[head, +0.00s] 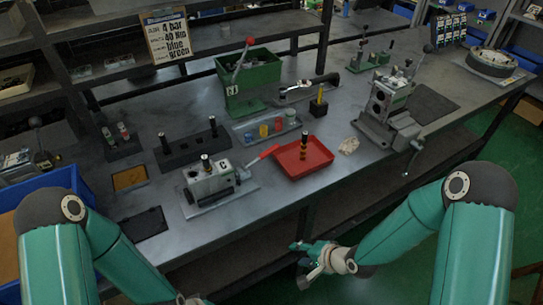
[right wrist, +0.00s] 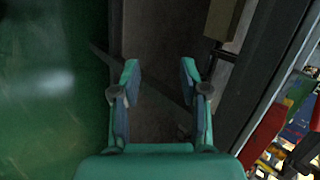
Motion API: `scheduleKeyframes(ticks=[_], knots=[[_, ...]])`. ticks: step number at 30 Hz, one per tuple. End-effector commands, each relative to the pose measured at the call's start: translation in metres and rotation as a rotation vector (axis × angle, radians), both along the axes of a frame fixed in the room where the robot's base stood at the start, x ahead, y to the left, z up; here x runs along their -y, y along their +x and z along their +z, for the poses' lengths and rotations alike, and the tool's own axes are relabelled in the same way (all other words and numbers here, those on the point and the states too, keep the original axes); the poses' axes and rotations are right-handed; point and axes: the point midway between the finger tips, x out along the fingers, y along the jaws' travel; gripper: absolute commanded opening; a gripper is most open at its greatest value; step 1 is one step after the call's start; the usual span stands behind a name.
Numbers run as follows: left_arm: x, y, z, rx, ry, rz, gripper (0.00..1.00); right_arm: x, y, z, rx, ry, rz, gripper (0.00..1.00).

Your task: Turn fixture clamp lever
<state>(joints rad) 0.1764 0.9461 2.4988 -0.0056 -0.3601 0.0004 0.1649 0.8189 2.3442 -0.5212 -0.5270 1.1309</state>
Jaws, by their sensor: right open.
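A grey clamp fixture (head: 210,182) stands on a plate near the front of the bench, left of centre in the head view, with a dark-topped pin upright on it. Its lever (head: 263,156) has a red handle and slants up to the right, its tip close to the red tray. My right gripper (head: 302,265) is in front of the bench edge, below and right of the fixture, apart from the lever. In the right wrist view its two fingers (right wrist: 159,75) are spread with nothing between them. My left forearm runs out of the bottom of the head view, its gripper hidden.
The red tray (head: 283,165) holds a dark pin with yellow bands. Behind stand a green bin (head: 240,85) with a red-handled lever in front and a tray of coloured parts (head: 255,132). A grey vise-like machine (head: 372,122) is to the right. The bench's front edge lies between gripper and fixture.

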Motion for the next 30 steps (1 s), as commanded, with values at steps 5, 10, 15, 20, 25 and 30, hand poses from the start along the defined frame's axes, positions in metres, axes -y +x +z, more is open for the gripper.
scheduleKeyframes(ticks=[5, 10, 15, 20, 25, 30], knots=[[0.000, 0.000, -0.052, -0.001, 0.000, 0.000, 0.40, 0.009, 0.101, 0.091, 0.316, 0.191, -0.062, 0.44], [0.000, 0.000, -0.084, -0.001, 0.000, 0.000, 0.40, 0.023, 0.131, 0.172, 0.579, 0.171, 0.026, 0.44], [0.000, 0.000, -0.097, -0.001, 0.000, 0.000, 0.40, 0.030, 0.134, 0.198, 0.660, 0.155, 0.022, 0.44], [0.000, 0.000, -0.096, 0.000, 0.000, 0.000, 0.40, 0.024, 0.141, 0.196, 0.658, 0.157, 0.026, 0.44], [0.000, 0.000, -0.098, 0.000, 0.000, 0.000, 0.40, 0.010, 0.160, 0.189, 0.656, 0.156, 0.025, 0.44], [0.000, 0.000, -0.100, 0.000, 0.000, 0.000, 0.40, -0.010, 0.188, 0.179, 0.654, 0.155, 0.024, 0.44]])
